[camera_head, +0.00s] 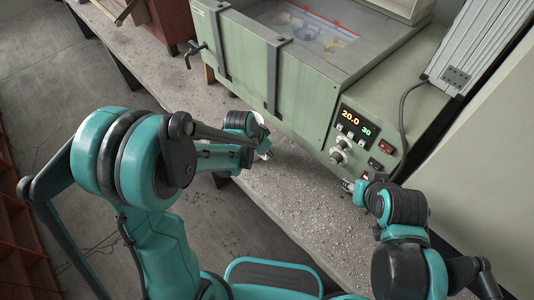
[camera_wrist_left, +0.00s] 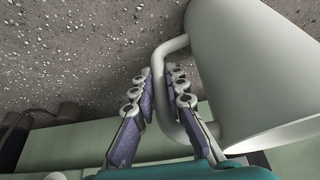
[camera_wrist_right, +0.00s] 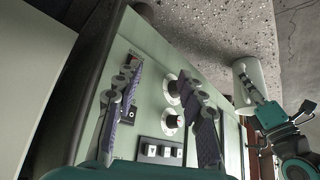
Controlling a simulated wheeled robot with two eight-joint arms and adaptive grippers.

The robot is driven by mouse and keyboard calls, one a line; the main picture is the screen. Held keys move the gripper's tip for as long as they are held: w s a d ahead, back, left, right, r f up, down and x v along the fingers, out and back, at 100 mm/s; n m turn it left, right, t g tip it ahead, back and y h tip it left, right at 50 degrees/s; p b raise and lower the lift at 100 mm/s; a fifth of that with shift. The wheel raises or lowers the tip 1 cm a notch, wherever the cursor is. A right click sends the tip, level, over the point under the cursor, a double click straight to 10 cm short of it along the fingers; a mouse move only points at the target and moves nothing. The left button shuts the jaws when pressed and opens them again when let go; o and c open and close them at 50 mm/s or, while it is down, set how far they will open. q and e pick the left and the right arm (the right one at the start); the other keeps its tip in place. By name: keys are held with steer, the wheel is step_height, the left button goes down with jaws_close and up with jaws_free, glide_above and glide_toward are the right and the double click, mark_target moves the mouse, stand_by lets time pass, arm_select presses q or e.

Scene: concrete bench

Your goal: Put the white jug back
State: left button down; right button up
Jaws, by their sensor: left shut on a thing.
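The white jug (camera_wrist_left: 255,65) fills the right of the left wrist view, with its handle (camera_wrist_left: 168,88) between my left fingers. My left gripper (camera_wrist_left: 159,74) is shut on that handle. The jug also shows in the right wrist view (camera_wrist_right: 246,73) beside my left gripper. I cannot tell whether its base touches the bench. My right gripper (camera_wrist_right: 160,80) is open and empty, in front of the machine's control panel.
A green bath machine (camera_head: 300,85) with a control panel (camera_head: 352,135), knobs and clamps stands on the speckled bench (camera_head: 290,190). A grey cable (camera_head: 403,115) hangs at its right. A reddish box (camera_head: 170,25) stands at the far left. The front bench strip is clear.

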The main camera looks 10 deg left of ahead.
arm_select(q)
steer(key=shift+f, duration=0.15)
steer(key=c, duration=1.6)
jaws_free()
steer(key=shift+o, duration=0.2)
